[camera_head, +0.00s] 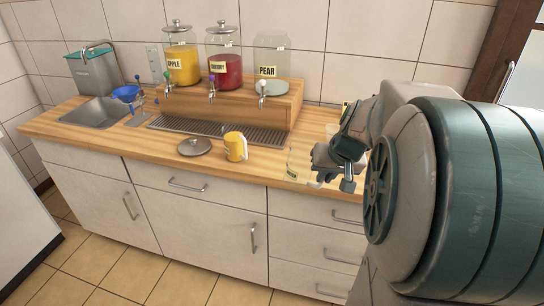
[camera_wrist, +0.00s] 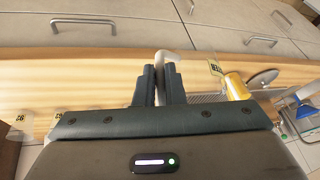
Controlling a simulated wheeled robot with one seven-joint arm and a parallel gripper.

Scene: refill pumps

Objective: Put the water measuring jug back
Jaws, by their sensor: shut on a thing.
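A clear jug (camera_head: 299,160) shows faintly at the left of my gripper in the head view, over the front right part of the counter. Its yellow label (camera_head: 292,173) is small there; part of it shows in the wrist view (camera_wrist: 215,68), with cut-off lettering. My gripper (camera_head: 326,160) is shut on the jug's pale handle, which stands between the two dark fingers in the wrist view (camera_wrist: 168,62). The jug's clear body is hard to make out, and I cannot tell whether it touches the counter.
A yellow-filled jug (camera_head: 234,147) and a round grey lid (camera_head: 194,146) are left of my gripper. Behind are the drip grate (camera_head: 220,131) and apple (camera_head: 181,66), cherry (camera_head: 225,75) and pear (camera_head: 270,72) dispensers. A blue funnel (camera_head: 125,93) is by the sink (camera_head: 98,112).

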